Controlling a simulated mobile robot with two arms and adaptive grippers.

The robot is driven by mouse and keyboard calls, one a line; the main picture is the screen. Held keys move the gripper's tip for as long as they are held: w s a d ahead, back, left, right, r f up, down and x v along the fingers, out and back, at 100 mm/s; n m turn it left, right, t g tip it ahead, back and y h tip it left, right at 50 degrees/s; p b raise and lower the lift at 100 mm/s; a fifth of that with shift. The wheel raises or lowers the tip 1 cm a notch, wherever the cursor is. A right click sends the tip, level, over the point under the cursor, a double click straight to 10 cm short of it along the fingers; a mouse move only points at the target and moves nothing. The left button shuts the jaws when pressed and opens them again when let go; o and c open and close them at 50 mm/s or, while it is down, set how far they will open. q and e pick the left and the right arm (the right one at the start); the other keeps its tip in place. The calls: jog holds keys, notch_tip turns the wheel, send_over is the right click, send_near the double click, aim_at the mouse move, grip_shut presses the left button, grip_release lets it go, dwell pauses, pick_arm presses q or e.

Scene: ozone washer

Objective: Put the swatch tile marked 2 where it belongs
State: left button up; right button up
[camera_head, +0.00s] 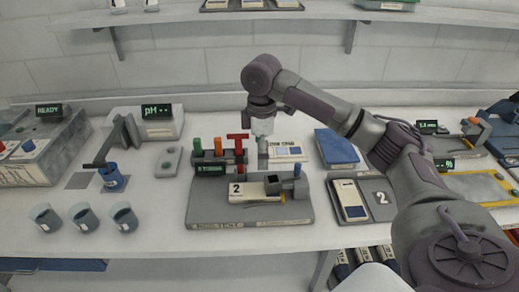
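The swatch tile marked 2 (248,191) is pale and lies on a grey board (215,214), under a small dark and blue-grey fixture at its right end. A grey tray (365,176) to the right of the board has a bare recess marked 2 (382,198). Beside that recess lies another pale tile with a dark patch (350,200). My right gripper (262,163) points down above and behind the tile marked 2, seen edge-on, so its opening is unclear. It appears apart from the tile. My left gripper is out of view.
A blue book-like item (336,147) lies behind the tray. Several cups (84,217) and a pH device (158,122) stand at left. My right arm spans the right side.

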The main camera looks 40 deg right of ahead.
send_over(260, 190)
notch_tip(260, 190, down, 5)
notch_tip(260, 190, down, 8)
jog(key=shift+p, duration=1.05)
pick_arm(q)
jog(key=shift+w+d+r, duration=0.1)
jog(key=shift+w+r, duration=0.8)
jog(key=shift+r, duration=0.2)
pick_arm(e)
jog(key=shift+f, duration=0.55)
